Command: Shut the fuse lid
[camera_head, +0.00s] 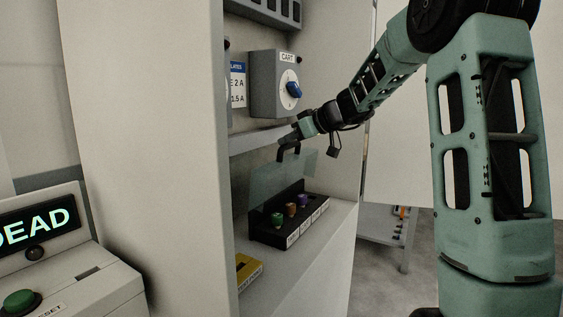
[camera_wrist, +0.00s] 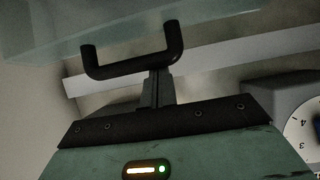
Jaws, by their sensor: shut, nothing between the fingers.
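The fuse lid (camera_head: 270,185) is a clear, greenish panel standing raised at the back of the black fuse block (camera_head: 262,232) on the cabinet shelf. A dark U-shaped handle (camera_head: 289,149) is at its upper edge; in the wrist view the handle (camera_wrist: 130,70) spans the space in front of my fingers, with the pale lid (camera_wrist: 110,25) beyond. Green (camera_head: 277,219), orange (camera_head: 291,209) and purple (camera_head: 304,200) fuses stand uncovered in the block. My gripper (camera_head: 284,140) is shut and empty beside the handle; its fingertips (camera_wrist: 158,75) appear close to the bar, but contact is unclear.
A grey CART switch box (camera_head: 262,85) with a blue knob hangs above the shelf board (camera_head: 265,136). A yellow item (camera_head: 248,270) lies on the shelf near the front left. The cabinet side wall (camera_head: 150,130) bounds the left. A DEAD display (camera_head: 35,222) stands outside.

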